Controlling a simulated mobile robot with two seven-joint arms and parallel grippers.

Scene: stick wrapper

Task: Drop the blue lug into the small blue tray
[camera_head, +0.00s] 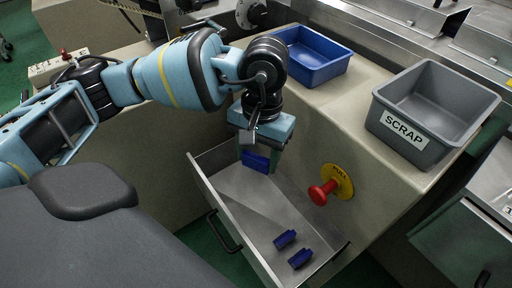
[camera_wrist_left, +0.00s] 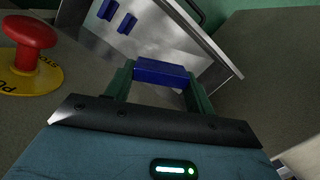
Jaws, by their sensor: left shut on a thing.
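My left gripper (camera_head: 257,160) is over the back end of an open metal drawer (camera_head: 240,190). It is shut on a blue lug (camera_head: 250,163). In the left wrist view the held blue lug (camera_wrist_left: 162,73) sits between the green fingers of the gripper (camera_wrist_left: 160,85). The small blue tray (camera_head: 312,62) stands on the counter, behind and to the right of the gripper. My right gripper is not in view.
A grey bin (camera_head: 432,108) labelled SCRAP stands on the counter at the right. A red knob (camera_head: 322,193) on a yellow PULL plate sticks out of the counter front beside the drawer. Counter top between tray and bin is clear.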

